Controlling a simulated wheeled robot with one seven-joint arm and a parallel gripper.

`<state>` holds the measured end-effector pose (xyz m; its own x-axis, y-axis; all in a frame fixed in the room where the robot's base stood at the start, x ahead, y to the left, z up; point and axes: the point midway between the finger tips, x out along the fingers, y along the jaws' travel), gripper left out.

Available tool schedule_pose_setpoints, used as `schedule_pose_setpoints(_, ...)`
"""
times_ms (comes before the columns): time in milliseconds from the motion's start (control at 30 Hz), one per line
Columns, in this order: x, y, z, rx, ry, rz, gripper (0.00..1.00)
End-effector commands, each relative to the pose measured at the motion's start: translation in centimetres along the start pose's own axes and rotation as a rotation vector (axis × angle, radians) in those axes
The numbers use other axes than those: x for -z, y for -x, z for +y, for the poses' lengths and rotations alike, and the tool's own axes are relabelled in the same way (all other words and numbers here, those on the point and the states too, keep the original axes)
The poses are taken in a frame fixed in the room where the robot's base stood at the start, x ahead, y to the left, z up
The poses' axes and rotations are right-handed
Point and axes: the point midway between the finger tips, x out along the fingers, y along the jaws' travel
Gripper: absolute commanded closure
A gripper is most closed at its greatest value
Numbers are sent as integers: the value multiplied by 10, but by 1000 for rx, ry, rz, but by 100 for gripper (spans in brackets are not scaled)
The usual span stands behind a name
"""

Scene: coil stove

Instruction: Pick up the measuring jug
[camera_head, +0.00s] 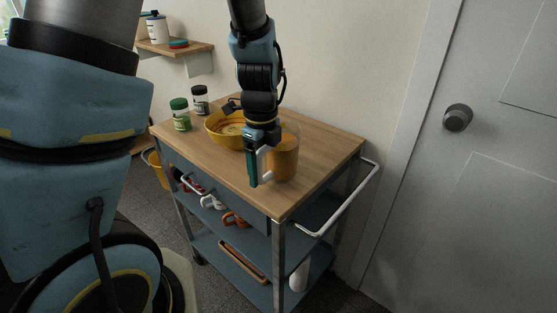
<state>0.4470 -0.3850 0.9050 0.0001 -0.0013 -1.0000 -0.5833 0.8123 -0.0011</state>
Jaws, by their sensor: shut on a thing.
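The measuring jug (283,158) is a see-through vessel with an orange-brown tint. It is at the near right part of the wooden cart top (320,148), upright as far as I can see. My gripper (262,167) points down at the jug's left side and is shut on it, around a pale part that looks like its handle. The fingers hide some of that side. I cannot tell whether the jug's base touches the wood.
A yellow bowl (215,127) stands just behind my gripper. A green-lidded jar (180,115) and a black-lidded jar (200,100) stand at the back left. A metal rail (345,203) runs along the cart's right side. The wood right of the jug is clear.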

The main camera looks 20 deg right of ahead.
Motion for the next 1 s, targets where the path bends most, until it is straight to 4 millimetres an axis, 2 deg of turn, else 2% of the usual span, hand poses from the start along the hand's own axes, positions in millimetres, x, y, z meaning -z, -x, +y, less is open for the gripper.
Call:
schedule_pose_setpoints(33,0,0,0,-1,1,0,88)
schedule_pose_setpoints(133,0,-1,0,-1,2,0,99)
schedule_pose_setpoints(167,0,-1,0,-1,2,0,100)
schedule_pose_setpoints(467,0,3,0,0,1,0,100)
schedule_pose_setpoints(567,0,14,-1,4,1,0,100)
schedule_pose_setpoints(900,-1,77,-1,6,0,-2,100)
schedule_pose_setpoints(1000,0,90,-1,3,0,0,100)
